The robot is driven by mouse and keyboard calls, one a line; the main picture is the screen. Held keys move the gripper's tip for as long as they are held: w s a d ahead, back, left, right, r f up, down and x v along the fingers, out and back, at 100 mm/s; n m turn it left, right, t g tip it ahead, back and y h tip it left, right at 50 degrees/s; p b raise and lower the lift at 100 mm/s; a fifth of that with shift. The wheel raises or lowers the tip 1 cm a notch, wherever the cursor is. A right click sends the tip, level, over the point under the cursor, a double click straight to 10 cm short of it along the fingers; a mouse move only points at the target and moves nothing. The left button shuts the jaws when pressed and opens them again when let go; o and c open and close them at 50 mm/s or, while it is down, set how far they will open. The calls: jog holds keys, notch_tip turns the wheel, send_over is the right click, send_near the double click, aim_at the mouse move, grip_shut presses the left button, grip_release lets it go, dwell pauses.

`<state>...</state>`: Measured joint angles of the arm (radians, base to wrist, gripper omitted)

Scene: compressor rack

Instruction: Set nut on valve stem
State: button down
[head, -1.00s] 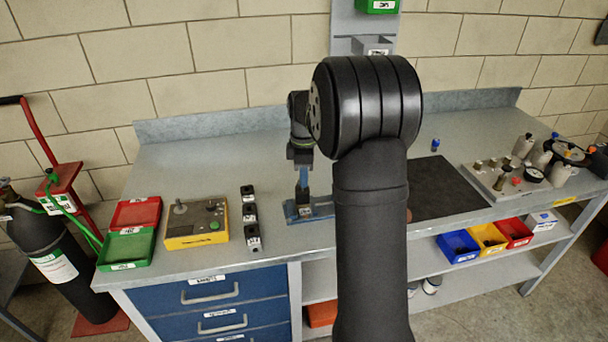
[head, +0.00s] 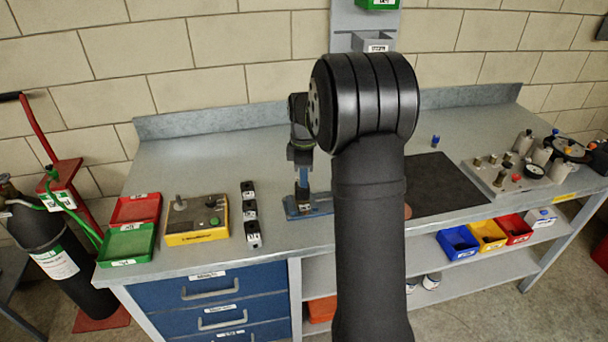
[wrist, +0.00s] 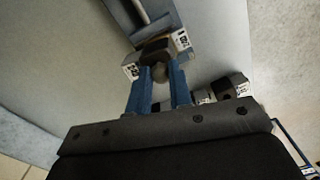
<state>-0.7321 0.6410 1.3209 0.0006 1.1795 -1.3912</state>
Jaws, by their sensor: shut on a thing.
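My gripper (wrist: 160,80) has two blue fingers, shut on a small rounded grey piece, the nut (wrist: 160,73), in the wrist view. A dark block with white labels (wrist: 155,50) lies just past the fingertips, at the blue-grey vise (wrist: 139,12). The valve stem is not clear behind the nut, and I cannot tell whether nut and stem touch. In the head view my gripper (head: 302,180) stands over the blue vise (head: 320,204) on the bench. The nut is too small to make out there, and my arm covers the vise's right end.
Several black blocks with white labels (head: 250,213) stand in a row left of the vise. Further left are a yellow box (head: 196,222) and red and green trays (head: 128,242). A dark mat (head: 442,187) and a fitting-covered plate (head: 505,180) are at the right.

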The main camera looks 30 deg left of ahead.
jog(key=shift+f, duration=0.1)
jog(key=c, duration=0.8)
grip_release()
jog(key=shift+r, duration=3.5)
jog(key=shift+f, duration=3.5)
jog(key=shift+r, duration=0.1)
